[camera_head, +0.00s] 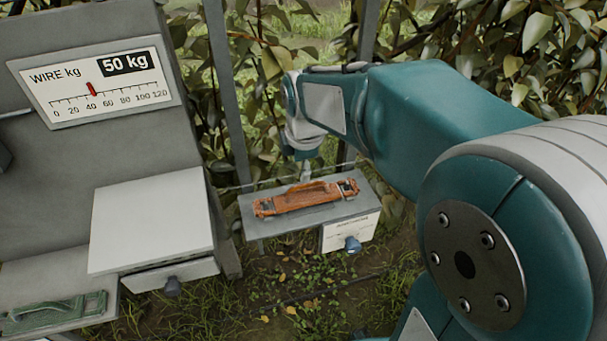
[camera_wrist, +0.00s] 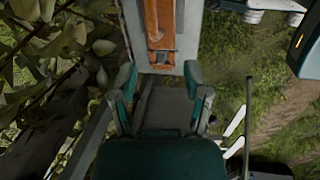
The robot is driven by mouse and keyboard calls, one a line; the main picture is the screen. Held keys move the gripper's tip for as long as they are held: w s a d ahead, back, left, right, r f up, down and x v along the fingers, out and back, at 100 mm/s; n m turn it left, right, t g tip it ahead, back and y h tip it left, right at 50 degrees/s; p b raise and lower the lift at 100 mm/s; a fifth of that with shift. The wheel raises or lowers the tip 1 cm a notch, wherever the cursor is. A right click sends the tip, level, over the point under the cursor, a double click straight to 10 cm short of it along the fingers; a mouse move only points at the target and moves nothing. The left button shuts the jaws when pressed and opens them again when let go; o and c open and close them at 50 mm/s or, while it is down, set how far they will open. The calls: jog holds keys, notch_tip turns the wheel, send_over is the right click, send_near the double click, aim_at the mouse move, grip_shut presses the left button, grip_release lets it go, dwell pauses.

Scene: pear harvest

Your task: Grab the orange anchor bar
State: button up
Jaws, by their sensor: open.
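The orange anchor bar (camera_head: 300,199) lies on a grey shelf (camera_head: 262,226) in the middle of the head view, with dark fittings near its ends. In the wrist view part of the orange anchor bar (camera_wrist: 160,28) shows upright at the top centre, cut off by the picture's edge. My gripper (camera_wrist: 160,78) is open and empty, its two fingers apart below the bar's near end in that picture. No contact with the bar shows. In the head view my wrist hangs above and behind the bar, and my fingers are mostly hidden.
A wire gauge (camera_head: 95,88) reading 50 kg is on the grey cabinet at left. A pale box (camera_head: 150,222) with a dark knob juts out below it. A green handled bar (camera_head: 55,312) lies lower left. Posts, wire and foliage stand close behind the shelf.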

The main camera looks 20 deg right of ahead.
aim_at(298, 187)
jog(key=f, duration=0.2)
jog(key=w+f, duration=0.1)
jog(key=f, duration=0.2)
jog(key=shift+w+d, duration=0.2)
jog(key=f, duration=0.2)
jog(key=w+f, duration=0.2)
jog(key=f, duration=0.1)
jog(key=shift+a+f, duration=0.2)
jog(key=shift+f, duration=0.1)
jog(key=shift+s, duration=0.1)
grip_shut()
